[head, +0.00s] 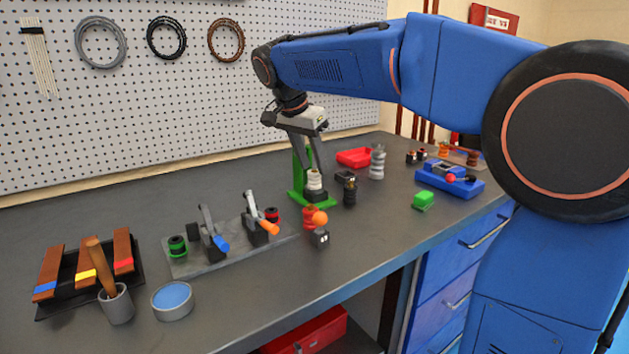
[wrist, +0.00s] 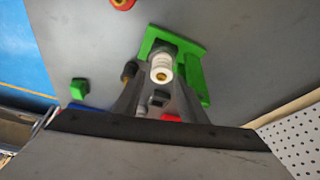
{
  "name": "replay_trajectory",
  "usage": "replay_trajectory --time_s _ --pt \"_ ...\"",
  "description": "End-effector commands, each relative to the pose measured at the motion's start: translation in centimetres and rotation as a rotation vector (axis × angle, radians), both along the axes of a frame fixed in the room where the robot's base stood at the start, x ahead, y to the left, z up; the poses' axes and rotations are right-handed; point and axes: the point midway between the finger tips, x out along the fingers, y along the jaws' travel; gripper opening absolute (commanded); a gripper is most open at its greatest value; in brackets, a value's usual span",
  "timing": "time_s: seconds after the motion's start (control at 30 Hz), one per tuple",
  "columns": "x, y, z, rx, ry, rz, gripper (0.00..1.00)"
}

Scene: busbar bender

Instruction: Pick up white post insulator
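The white post insulator (head: 314,181) stands upright on a dark base at a green stand (head: 299,196) on the bench. In the wrist view the insulator (wrist: 161,67) shows its pale top with a brass-coloured hole, against the green stand (wrist: 193,75). My gripper (head: 314,168) points down over it, with a finger on each side of its upper part. In the wrist view the fingertips of my gripper (wrist: 161,74) flank the insulator closely. I cannot tell whether they touch it.
A grey ribbed insulator (head: 377,162) and a red tray (head: 354,157) stand behind to the right. A small dark post (head: 350,191) is close to the right of the stand. A red part with an orange ball (head: 318,218) is in front. A lever fixture (head: 225,245) lies left.

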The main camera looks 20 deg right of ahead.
Motion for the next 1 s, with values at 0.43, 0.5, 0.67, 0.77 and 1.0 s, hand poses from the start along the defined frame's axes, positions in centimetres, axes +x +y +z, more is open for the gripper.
replay_trajectory --time_s 0.43,0.5,0.67,0.77,1.0 --pt "0.9 -1.0 -3.8 0.000 0.000 0.000 0.38" --pt "0.9 -1.0 -3.8 0.000 0.000 0.000 0.38" --pt "0.9 -1.0 -3.8 0.000 0.000 0.000 0.19" --pt "0.9 -1.0 -3.8 0.000 0.000 0.000 0.03" --pt "0.9 -1.0 -3.7 0.000 0.000 0.000 0.00"
